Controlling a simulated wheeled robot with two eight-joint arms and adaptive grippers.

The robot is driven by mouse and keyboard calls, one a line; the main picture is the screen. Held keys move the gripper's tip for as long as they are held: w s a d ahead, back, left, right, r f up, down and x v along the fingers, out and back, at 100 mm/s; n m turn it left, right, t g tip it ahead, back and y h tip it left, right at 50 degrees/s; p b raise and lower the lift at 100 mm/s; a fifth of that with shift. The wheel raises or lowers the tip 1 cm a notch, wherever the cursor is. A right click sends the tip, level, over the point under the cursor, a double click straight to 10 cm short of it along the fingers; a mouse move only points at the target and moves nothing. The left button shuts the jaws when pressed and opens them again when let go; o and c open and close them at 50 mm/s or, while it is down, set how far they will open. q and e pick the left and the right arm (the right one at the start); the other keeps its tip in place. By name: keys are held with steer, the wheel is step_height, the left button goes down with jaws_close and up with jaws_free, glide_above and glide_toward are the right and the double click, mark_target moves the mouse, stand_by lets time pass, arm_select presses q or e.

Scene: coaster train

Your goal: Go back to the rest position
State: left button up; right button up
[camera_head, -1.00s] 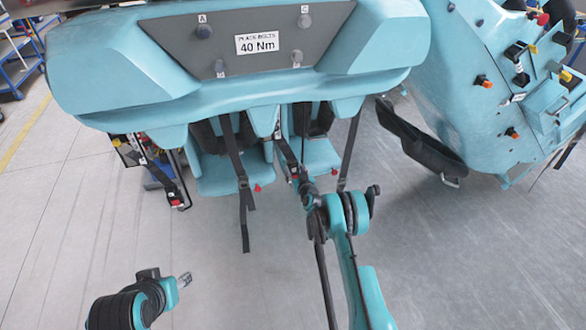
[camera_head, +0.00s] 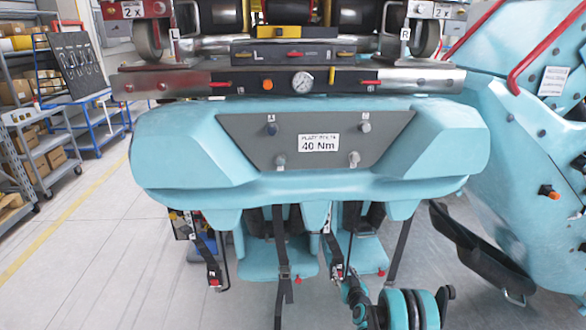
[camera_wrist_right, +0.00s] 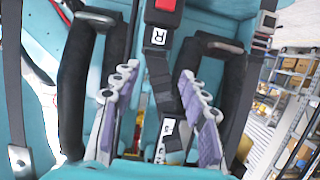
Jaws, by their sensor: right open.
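My right arm comes in at the bottom right of the head view, with its gripper (camera_head: 352,290) small and dark in front of the seats below the turquoise coaster car front (camera_head: 190,160). In the right wrist view the right gripper (camera_wrist_right: 158,75) is open, its two purple-padded fingers well apart. A black belt with an R label and red button (camera_wrist_right: 160,62) shows between the fingers; I cannot tell its exact distance from them. My left gripper is not in view.
A turquoise seat (camera_head: 262,260) with hanging black straps is under the car front. Another turquoise body (camera_head: 540,150) stands at the right. Shelves (camera_head: 30,150) and a blue cart (camera_head: 85,110) stand at the left. The grey floor (camera_head: 100,270) at lower left is clear.

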steer(key=s+a+r+g, duration=0.2)
steer(key=s+a+r, duration=0.1)
steer(key=s+r, duration=0.55)
steer(key=s+a+r+g, duration=0.25)
steer(key=s+r, duration=0.25)
steer(key=r, duration=0.7)
steer(key=s+g, duration=0.3)
steer(key=s, duration=2.8)
steer(key=shift+r+m+h, duration=0.15)
steer(key=shift+m+h, duration=0.15)
steer(key=shift+h, duration=0.1)
steer(key=shift+a, duration=0.1)
